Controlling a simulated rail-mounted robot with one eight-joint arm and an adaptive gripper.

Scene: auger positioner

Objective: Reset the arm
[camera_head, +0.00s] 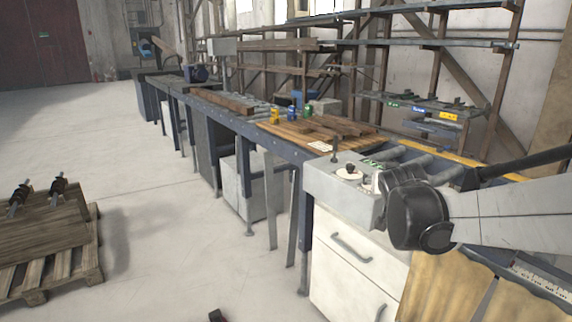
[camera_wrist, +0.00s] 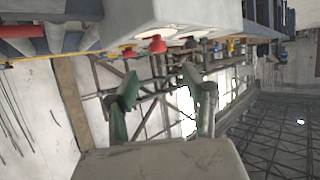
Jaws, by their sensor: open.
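My gripper (camera_wrist: 160,92) shows in the wrist view with its two green-faced fingers apart and nothing between them. In the head view my arm reaches in from the right edge, with a dark rounded joint in front of the control box (camera_head: 345,187) on the bench. I cannot make out the fingertips there. The wrist view is turned over: the bench side is at the top, with a red knob (camera_wrist: 157,44) on a pale box above the fingers. The fingers look apart from it, but the distance is hard to tell.
A long workbench (camera_head: 262,137) runs back to the left, carrying planks (camera_head: 340,127) and small coloured cans (camera_head: 291,112). Metal shelving (camera_head: 440,45) stands behind it. A pallet (camera_head: 50,265) with two augers (camera_head: 58,187) is at left.

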